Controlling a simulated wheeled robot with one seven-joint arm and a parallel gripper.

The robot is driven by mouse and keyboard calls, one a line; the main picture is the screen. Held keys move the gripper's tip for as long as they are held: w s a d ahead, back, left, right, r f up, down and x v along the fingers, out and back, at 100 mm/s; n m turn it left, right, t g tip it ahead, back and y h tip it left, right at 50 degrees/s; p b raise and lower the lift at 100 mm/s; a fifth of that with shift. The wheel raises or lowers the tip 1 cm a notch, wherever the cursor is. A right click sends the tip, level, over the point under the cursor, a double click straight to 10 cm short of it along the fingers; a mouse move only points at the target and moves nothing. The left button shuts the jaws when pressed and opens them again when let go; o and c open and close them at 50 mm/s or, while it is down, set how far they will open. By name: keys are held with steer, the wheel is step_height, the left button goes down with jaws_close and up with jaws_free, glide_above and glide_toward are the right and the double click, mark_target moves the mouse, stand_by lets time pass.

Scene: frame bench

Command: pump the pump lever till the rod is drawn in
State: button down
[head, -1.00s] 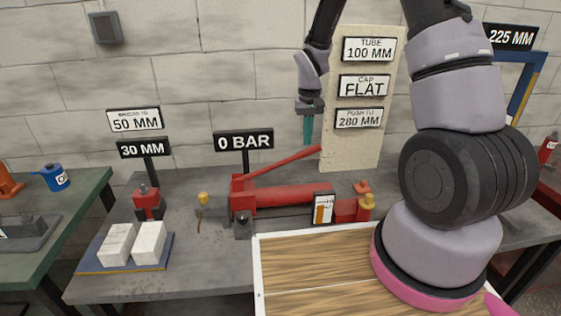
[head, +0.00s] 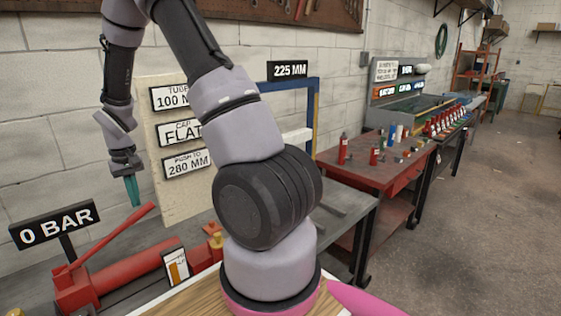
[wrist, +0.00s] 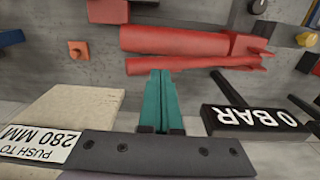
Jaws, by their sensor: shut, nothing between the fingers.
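The red pump lever (head: 110,235) slants up to the right from the red pump body (head: 118,282). In the wrist view, the lever (wrist: 195,64) lies across the picture, with the red body (wrist: 175,40) beyond it. My gripper (head: 136,200) points down near the lever's raised end, with its teal fingers closed and empty. In the wrist view, the fingertips (wrist: 161,74) appear right by the lever; I cannot tell whether they touch it. The 0 BAR sign (head: 55,225) stands behind the pump. I cannot make out the rod clearly.
A pale board (head: 190,205) with several signs, one reading PUSH TO 280 MM (head: 187,164), stands behind my arm. A small gauge card (head: 177,267) stands in front of the pump. A blue frame (head: 314,110) and a red table (head: 375,165) are to the right.

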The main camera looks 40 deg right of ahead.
stand_by(0.3)
step_height(320, 180, down, 11)
steer(key=shift+r, duration=0.2)
step_height(320, 180, up, 8)
steer(key=shift+r, duration=0.1)
stand_by(0.9)
stand_by(0.6)
step_height(320, 180, down, 8)
steer(key=shift+f, duration=0.2)
step_height(320, 180, up, 8)
steer(key=shift+r, duration=0.2)
stand_by(0.6)
steer(key=shift+d, duration=0.1)
stand_by(0.5)
